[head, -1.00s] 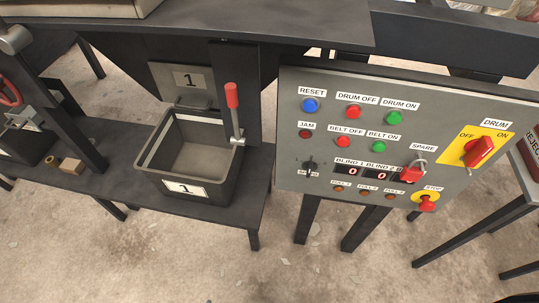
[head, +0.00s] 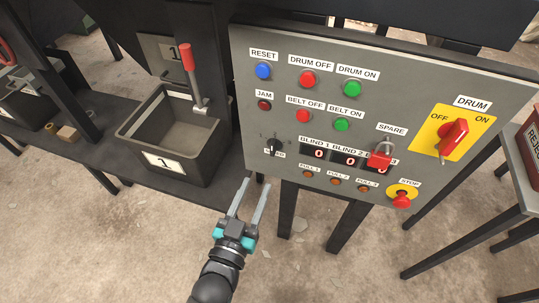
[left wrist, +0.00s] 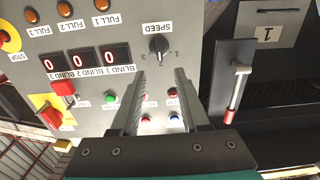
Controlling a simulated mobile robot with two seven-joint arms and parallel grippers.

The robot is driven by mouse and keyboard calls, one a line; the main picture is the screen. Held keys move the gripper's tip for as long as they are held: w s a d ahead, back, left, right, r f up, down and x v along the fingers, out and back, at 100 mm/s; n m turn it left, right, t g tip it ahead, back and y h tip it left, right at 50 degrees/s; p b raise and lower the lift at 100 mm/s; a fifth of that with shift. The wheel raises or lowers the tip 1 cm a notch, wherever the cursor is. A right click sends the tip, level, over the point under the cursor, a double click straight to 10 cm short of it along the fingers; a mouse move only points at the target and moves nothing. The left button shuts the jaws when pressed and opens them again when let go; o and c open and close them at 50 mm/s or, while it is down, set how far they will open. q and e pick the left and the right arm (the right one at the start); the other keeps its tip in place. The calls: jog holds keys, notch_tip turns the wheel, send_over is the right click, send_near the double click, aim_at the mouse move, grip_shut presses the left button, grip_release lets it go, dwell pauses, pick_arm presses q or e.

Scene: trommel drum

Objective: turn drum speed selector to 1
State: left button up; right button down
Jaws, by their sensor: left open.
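The drum speed selector (head: 274,147) is a small black knob at the lower left of the grey control panel (head: 400,75). In the left wrist view the knob (left wrist: 159,45) shows upside down beside its SPEED label, with small numbers around it. My right gripper is not in view.
The panel also carries push buttons, a red drum switch (head: 453,138), a padlocked SPARE switch (head: 381,153) and a red stop button (head: 401,200). A grey bin (head: 203,160) and a red-handled lever (head: 188,58) stand left of the panel. The floor below is open.

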aim_at(272, 151)
pick_arm(q)
jog(key=b+x, duration=0.2)
jog(key=x, duration=0.7)
jog(key=shift+w+d+f, duration=0.1)
jog(key=shift+x, duration=0.8)
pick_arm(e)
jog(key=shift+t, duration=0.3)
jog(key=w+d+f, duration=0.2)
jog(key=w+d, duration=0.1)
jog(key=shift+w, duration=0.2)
pick_arm(q)
grip_shut()
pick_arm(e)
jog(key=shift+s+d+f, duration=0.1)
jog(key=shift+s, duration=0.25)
